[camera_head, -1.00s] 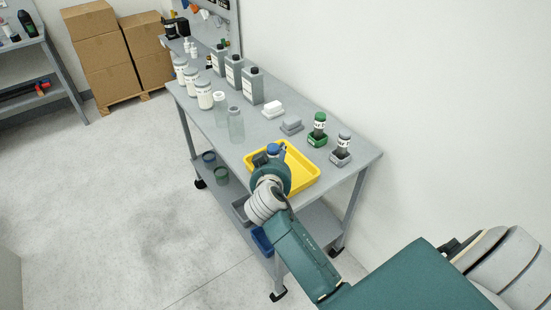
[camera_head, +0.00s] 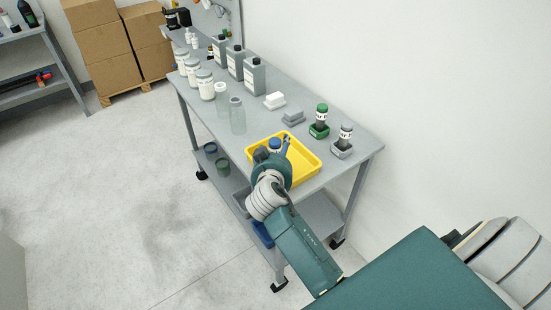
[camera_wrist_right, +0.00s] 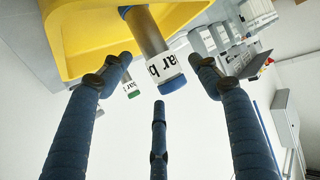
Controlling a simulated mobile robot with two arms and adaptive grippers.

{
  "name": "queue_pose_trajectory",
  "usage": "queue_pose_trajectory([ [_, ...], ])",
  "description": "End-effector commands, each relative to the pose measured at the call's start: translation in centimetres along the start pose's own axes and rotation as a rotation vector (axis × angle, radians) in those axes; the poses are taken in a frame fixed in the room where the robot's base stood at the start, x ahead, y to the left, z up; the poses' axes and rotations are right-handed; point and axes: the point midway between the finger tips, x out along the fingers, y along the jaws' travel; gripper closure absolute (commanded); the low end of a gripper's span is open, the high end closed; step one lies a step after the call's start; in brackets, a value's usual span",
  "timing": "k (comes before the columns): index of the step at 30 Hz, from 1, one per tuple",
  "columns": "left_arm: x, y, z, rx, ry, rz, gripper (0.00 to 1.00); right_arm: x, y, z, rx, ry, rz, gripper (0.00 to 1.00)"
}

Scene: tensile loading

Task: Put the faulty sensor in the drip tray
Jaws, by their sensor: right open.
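The yellow drip tray (camera_head: 309,171) lies on the cart top near its front right. It also shows at the top of the right wrist view (camera_wrist_right: 75,35). A sensor with a blue cap (camera_head: 274,144), a metal body and a white label appears to stand in the tray; in the wrist view the sensor (camera_wrist_right: 152,42) hangs downward because the picture is inverted. My right gripper (camera_head: 275,153) is over the tray's left side. In the wrist view its blue fingers (camera_wrist_right: 160,85) are spread around the cap, apart from it. My left gripper is not in view.
A wall lies close behind the cart.

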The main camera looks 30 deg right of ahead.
Motion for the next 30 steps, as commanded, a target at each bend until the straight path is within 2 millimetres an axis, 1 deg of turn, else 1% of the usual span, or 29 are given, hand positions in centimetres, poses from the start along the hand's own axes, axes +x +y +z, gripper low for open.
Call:
queue_pose_trajectory([
  [3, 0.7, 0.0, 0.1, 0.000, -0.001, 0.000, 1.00, -2.2, 0.0, 0.4, 0.005, -0.004, -0.002, 0.38],
  [9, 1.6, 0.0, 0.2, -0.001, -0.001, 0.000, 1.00, -6.6, -0.1, 0.4, 0.006, -0.003, -0.002, 0.38],
  [12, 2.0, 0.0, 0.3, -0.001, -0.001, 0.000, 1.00, -8.4, 0.1, 0.3, 0.006, -0.003, 0.000, 0.38],
  [15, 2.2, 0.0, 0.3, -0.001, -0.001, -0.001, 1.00, -9.8, 0.0, 0.3, 0.004, -0.003, -0.001, 0.38],
  [20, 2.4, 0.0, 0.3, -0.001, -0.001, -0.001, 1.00, -11.0, 0.1, 0.1, 0.002, -0.002, 0.001, 0.38],
  [26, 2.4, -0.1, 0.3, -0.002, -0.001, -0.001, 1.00, -11.1, 0.1, 0.1, 0.001, -0.001, 0.001, 0.38],
  [29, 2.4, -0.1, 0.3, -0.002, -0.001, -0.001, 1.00, -10.8, -0.6, 0.8, -0.024, -0.009, -0.023, 0.38],
  [30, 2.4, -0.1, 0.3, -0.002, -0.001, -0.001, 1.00, -10.5, -1.5, 1.7, -0.054, -0.017, -0.055, 0.38],
])
